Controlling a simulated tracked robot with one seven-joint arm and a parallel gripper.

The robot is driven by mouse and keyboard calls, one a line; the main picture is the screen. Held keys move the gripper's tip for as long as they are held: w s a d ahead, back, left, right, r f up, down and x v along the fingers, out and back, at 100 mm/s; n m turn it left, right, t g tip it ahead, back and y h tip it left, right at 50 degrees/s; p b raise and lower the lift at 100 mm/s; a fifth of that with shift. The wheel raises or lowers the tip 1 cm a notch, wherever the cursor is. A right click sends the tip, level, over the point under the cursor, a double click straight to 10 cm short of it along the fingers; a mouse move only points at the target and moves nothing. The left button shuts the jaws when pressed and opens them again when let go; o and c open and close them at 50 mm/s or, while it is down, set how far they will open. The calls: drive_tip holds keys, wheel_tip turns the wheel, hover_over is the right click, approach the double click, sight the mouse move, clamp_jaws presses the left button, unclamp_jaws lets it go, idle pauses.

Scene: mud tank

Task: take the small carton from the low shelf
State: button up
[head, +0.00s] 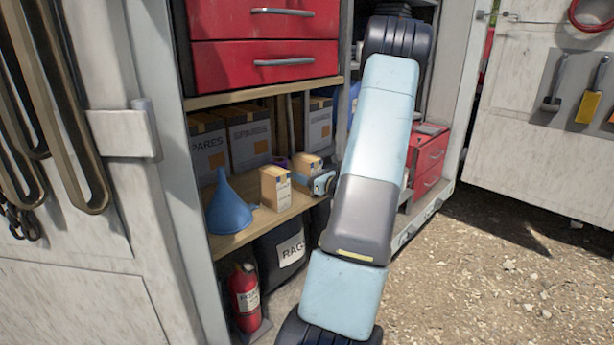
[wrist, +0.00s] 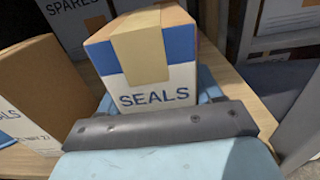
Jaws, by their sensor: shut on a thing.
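The small carton (head: 306,166) is at the front of the low wooden shelf (head: 236,240), close to its right end in the head view. In the wrist view this carton (wrist: 150,58) is tan with blue patches, a white band and the word SEALS. My gripper (head: 322,183) reaches in from the right and is shut on it. The wrist view shows a dark bar of my gripper (wrist: 165,122) across the carton's lower front.
A second small carton (head: 275,187) stands just left of it, with a blue funnel (head: 228,205) farther left. Larger SPARES boxes (head: 248,138) stand behind. Red drawers (head: 265,50) hang above; a RAGS bag (head: 285,250) and fire extinguisher (head: 245,292) are below.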

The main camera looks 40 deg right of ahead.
drive_tip(key=c, duration=0.4)
drive_tip(key=shift+o, duration=0.2)
drive_tip(key=shift+r, duration=0.15)
